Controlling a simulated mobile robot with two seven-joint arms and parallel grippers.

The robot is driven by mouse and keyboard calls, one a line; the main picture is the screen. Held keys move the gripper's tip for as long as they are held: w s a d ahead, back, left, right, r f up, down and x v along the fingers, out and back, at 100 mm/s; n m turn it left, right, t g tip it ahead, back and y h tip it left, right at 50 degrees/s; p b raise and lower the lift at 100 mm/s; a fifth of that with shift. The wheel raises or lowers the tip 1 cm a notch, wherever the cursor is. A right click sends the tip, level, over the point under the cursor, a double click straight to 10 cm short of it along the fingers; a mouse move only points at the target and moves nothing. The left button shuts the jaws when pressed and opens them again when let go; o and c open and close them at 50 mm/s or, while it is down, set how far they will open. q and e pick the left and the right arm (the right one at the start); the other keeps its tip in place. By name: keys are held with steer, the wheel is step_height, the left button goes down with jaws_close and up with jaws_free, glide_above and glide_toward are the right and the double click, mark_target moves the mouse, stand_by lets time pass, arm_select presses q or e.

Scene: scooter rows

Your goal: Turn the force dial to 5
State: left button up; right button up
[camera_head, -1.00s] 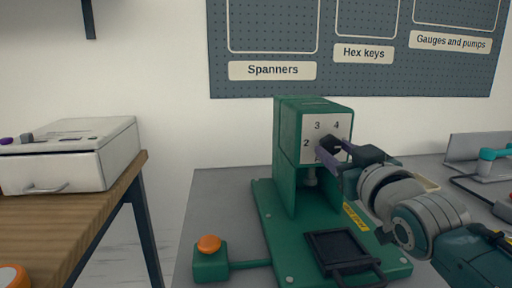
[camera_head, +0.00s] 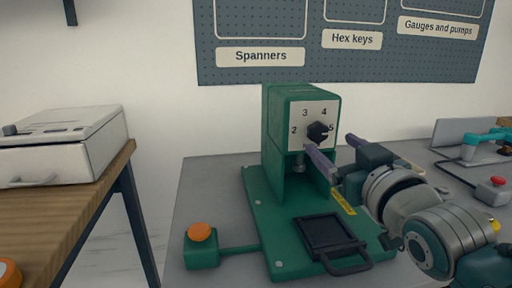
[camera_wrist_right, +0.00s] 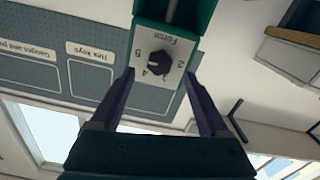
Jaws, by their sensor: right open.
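The black force dial (camera_head: 318,132) sits on the white face plate (camera_head: 299,144) of a green press (camera_head: 274,135). The numbers 2, 3, 4 and 5 show around it, and the knob lies close beside the 5. I cannot tell exactly where its pointer aims. The dial also shows upside down in the right wrist view (camera_wrist_right: 158,64). My right gripper (camera_head: 335,152) is open and empty, in front of and slightly below the dial, apart from it. In the right wrist view its fingers (camera_wrist_right: 159,75) stand either side of the dial. My left gripper is not in view.
An orange button (camera_head: 200,232) on a green box is at front left. A wooden bench (camera_head: 75,199) with a white case (camera_head: 62,150) stands left. A red-button box (camera_head: 494,188) is at right.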

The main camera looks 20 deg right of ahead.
steer(key=shift+v, duration=2.75)
